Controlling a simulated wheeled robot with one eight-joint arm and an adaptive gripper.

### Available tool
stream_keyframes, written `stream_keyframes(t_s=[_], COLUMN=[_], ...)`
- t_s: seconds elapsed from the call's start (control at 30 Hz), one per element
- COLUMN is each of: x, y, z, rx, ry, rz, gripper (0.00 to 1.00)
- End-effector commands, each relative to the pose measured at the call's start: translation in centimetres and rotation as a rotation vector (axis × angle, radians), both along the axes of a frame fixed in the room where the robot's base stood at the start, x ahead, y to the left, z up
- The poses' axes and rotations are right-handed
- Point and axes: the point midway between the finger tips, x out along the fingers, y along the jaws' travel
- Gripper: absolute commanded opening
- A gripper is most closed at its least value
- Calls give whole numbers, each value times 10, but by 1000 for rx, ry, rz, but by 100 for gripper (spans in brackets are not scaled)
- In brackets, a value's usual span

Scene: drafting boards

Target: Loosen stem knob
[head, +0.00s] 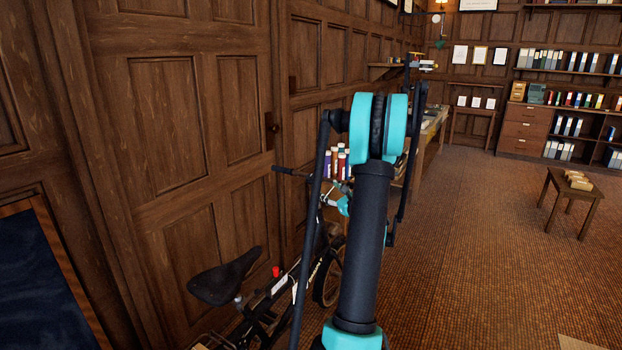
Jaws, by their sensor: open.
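A dark bicycle stands along the panelled wall at lower left, with its black saddle (225,278) toward me. Its left handlebar grip (290,171) shows beyond. A small red piece (276,271) stands up just past the saddle; I cannot tell whether it is the stem knob. The stem is mostly hidden behind my arm. My gripper (332,199) shows small, as grey and teal parts beside the handlebar, partly covered by my arm. It is open. I cannot tell whether it touches the handlebar or a knob.
Several bottles or tubes (338,163) stand behind the handlebar. A long bench (432,128) runs along the wall beyond. A low wooden table (566,190) with a small stack on it stands at right. Shelves of binders line the far wall.

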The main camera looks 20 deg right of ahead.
Motion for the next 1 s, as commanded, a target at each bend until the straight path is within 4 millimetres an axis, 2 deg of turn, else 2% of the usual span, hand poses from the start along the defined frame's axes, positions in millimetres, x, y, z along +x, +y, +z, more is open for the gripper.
stream_keyframes(t_s=[0.1, 0.6, 0.8, 1.0], x=[25, 117, 137, 142], y=[5, 21, 24, 24], z=[0, 0, 0, 0], rx=[-1, -3, -3, -3], ry=[0, 0, 0, 0], rz=[4, 3, 2, 1], gripper=[58, 58, 58, 58])
